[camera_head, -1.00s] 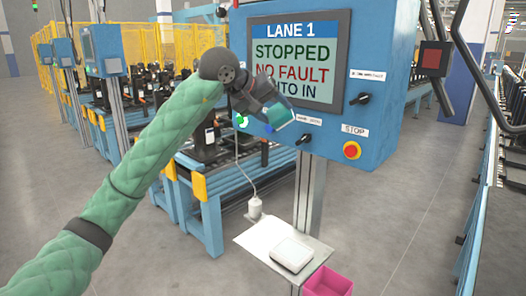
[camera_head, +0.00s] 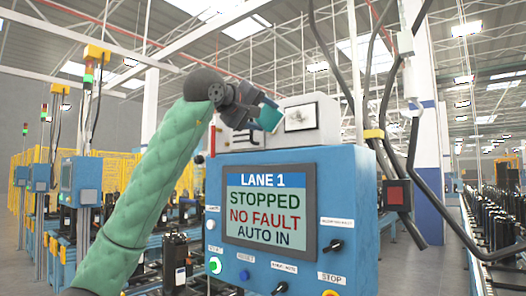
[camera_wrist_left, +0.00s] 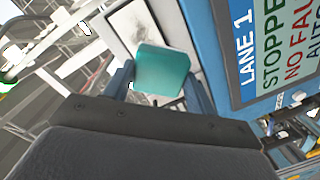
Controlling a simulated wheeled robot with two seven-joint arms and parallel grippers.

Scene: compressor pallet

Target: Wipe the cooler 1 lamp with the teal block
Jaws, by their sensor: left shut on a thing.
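My left gripper (camera_head: 260,108) is shut on the teal block (camera_head: 270,117). The block is raised above the blue control cabinet (camera_head: 340,190), in front of a pale box (camera_head: 325,122) standing behind the cabinet's top. In the left wrist view the teal block (camera_wrist_left: 162,72) sits between the two fingers, with a whitish panel behind it. I cannot tell whether the block touches anything. I cannot pick out a lamp marked cooler 1; the gripper and block cover part of the pale box. My right gripper is not in view.
The cabinet carries a LANE 1 screen (camera_head: 270,207), knobs and buttons below, and a red-faced box (camera_head: 396,195) at its right. Thick dark bent tubes (camera_head: 415,130) rise to the right. Stations with stack lights (camera_head: 88,75) stand at the left.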

